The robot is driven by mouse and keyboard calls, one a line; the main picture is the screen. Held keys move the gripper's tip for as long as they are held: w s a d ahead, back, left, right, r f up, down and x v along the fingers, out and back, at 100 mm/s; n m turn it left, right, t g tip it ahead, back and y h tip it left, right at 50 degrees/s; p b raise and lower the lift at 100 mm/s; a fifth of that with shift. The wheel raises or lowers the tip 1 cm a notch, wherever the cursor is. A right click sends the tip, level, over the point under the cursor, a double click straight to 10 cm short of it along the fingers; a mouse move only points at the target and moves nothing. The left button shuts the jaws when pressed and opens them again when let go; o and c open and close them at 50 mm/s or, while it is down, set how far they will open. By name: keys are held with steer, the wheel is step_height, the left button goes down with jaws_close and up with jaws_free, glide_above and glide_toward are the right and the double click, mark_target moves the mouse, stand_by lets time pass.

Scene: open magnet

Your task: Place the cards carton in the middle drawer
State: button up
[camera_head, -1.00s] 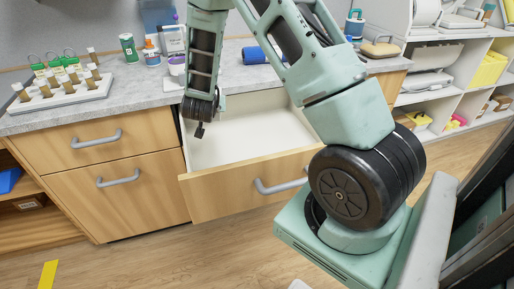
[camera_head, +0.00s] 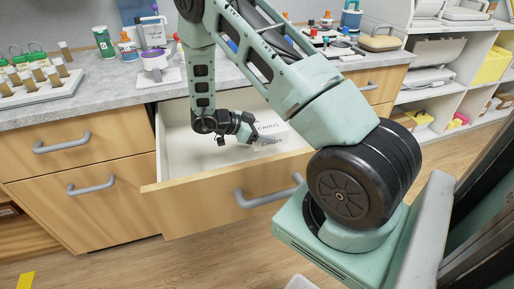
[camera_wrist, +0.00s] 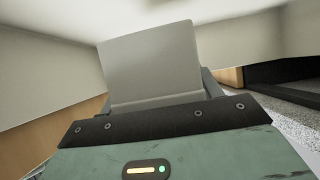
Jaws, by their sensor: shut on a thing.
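The cards carton (camera_head: 270,132) is a small white box with the word "CARDS" on it. In the head view it is inside the open middle drawer (camera_head: 220,182), towards the right. My gripper (camera_head: 246,133) is inside the drawer too and is shut on the carton's left end. In the wrist view the carton (camera_wrist: 152,65) shows as a plain grey face between my fingers, with pale drawer walls around it. The fingertips are mostly hidden behind the carton. I cannot tell whether the carton touches the drawer floor.
The grey countertop (camera_head: 110,108) above holds a tube rack (camera_head: 40,88), bottles and a white scale-like device (camera_head: 157,75). Closed drawers with grey handles (camera_head: 62,143) are on the left. White shelves (camera_head: 440,100) stand at the right. The drawer's left part is clear.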

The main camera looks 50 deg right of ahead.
steer(key=shift+f, duration=3)
steer(key=shift+f, duration=0.1)
steer(key=o, duration=1.2)
steer(key=shift+c, duration=0.2)
